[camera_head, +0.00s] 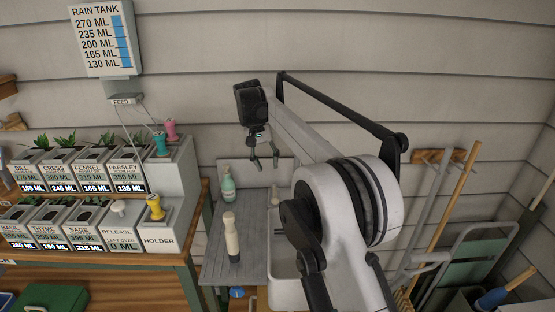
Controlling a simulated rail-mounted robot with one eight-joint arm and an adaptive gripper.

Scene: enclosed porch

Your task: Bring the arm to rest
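My arm is white and black and reaches in from the lower right, in front of the back wall. My gripper (265,161) hangs from the black wrist, above the grey counter (222,266). Its two thin dark fingers point down and stand apart, with nothing visible between them. My large white elbow joint hides part of the white sink and the wall behind it.
A planter rack with labelled pots (85,168) stands on a wooden bench at the left. A green bottle (228,184) and a cream bottle (231,238) stand on the counter below my gripper. Broom handles (449,208) and a folding chair (478,254) lean at the right.

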